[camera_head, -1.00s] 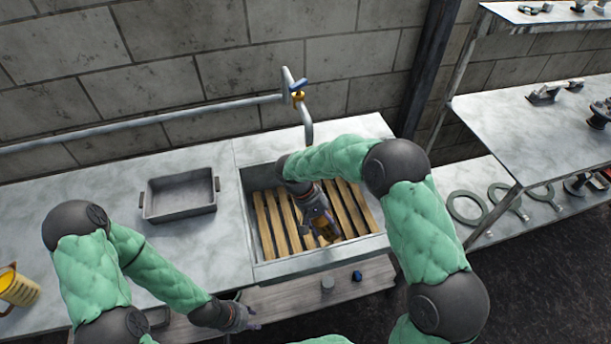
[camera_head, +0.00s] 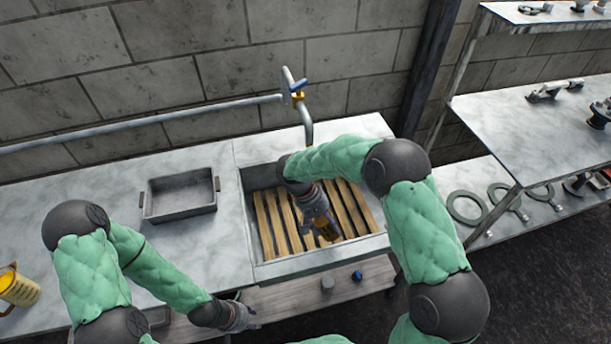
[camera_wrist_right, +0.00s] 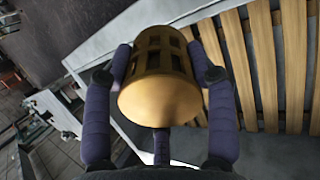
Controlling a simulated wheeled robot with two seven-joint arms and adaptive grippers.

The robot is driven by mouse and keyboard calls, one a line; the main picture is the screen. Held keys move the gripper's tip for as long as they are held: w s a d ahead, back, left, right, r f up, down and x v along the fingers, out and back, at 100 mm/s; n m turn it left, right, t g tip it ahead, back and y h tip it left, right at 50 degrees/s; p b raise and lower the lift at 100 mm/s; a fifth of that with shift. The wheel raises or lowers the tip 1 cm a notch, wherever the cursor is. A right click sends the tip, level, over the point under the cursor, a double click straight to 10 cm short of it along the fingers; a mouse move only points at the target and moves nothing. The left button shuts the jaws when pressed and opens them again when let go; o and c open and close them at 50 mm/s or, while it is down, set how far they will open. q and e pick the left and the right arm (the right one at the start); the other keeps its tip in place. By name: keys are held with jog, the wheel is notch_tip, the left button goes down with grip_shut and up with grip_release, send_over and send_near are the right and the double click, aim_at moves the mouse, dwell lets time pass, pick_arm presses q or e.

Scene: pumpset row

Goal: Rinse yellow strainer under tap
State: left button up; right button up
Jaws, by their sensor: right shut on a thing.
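The yellow strainer (camera_wrist_right: 160,80) is a cylinder with slots around its far part, and it sits between the fingers of my right gripper (camera_wrist_right: 165,85) in the right wrist view. My right gripper (camera_head: 325,226) is shut on it, low over the wooden slats (camera_head: 285,222) of the sink (camera_head: 310,265) in the head view, where the strainer (camera_head: 327,232) is mostly hidden by the gripper. The tap (camera_head: 299,95) with a blue handle rises behind the sink; no water shows. My left gripper (camera_head: 246,318) hangs in front of the counter edge; its finger opening cannot be made out.
A grey tray (camera_head: 180,195) stands on the counter left of the sink. A yellow jug (camera_head: 18,288) is at the far left. Metal shelves (camera_head: 520,120) with fittings and rings stand at the right.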

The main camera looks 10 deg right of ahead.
dwell(0.4)
jog(key=shift+s+d, duration=0.2)
jog(key=shift+d, duration=0.3)
jog(key=shift+s+a+p, duration=0.15)
jog(key=shift+s+a, duration=0.2)
jog(key=shift+s, duration=0.95)
jog(key=shift+s+a+p, duration=0.2)
jog(key=shift+s+a, duration=0.15)
jog(key=shift+s, duration=0.9)
jog(key=shift+s+a+p, duration=0.15)
jog(key=shift+s+a, duration=0.2)
jog(key=shift+s, duration=0.95)
jog(key=s+a+r+p, duration=0.1)
jog(key=s+r+p, duration=0.2)
jog(key=s+r, duration=0.1)
jog(key=shift+s+a, duration=0.15)
jog(key=shift+s, duration=0.25)
